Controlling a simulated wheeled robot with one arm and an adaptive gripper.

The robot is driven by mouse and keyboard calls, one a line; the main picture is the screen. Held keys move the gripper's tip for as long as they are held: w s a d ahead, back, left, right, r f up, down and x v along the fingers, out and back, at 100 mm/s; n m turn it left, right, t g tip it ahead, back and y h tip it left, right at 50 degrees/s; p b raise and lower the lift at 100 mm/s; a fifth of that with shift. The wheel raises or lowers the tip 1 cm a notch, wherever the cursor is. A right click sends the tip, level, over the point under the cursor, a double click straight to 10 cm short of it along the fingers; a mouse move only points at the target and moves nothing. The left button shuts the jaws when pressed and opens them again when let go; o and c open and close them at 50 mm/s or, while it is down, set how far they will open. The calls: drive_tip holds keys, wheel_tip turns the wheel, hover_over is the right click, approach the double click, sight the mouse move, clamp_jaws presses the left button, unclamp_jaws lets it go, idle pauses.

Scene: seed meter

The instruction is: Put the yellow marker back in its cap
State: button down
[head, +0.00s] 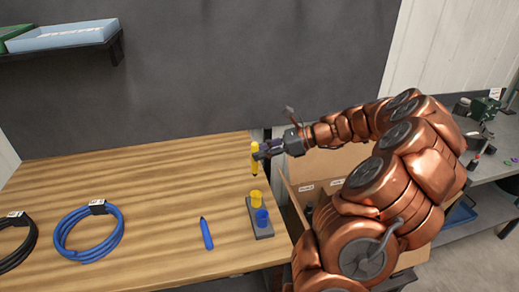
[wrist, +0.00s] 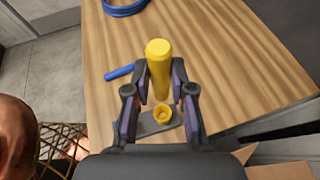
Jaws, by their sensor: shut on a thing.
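The yellow marker (head: 255,161) is upright in my gripper (head: 263,154), its dark tip pointing down. It is in the air above the table, a little above and apart from the yellow cap (head: 257,197). The cap stands open end up in a small grey holder (head: 261,233), with a blue cap (head: 262,217) beside it. In the wrist view the yellow marker (wrist: 159,62) is between my gripper's fingers, and the yellow cap (wrist: 163,114) shows below it. The blue cap cannot be made out there.
A blue marker (head: 206,233) lies on the wooden table (head: 150,190) left of the holder. A blue cable coil (head: 88,233) and a black coil (head: 15,243) lie farther left. A cardboard box (head: 335,160) is right of the table edge.

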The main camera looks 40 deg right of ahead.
wheel_tip(320, 180, down, 7)
drive_tip(key=b, duration=0.3)
drive_tip(key=shift+b, duration=0.35)
drive_tip(key=shift+s+f, duration=0.1)
drive_tip(key=shift+f, duration=2.3)
idle(3.2)
drive_tip(key=c, duration=0.9)
unclamp_jaws()
drive_tip(key=v, duration=1.2)
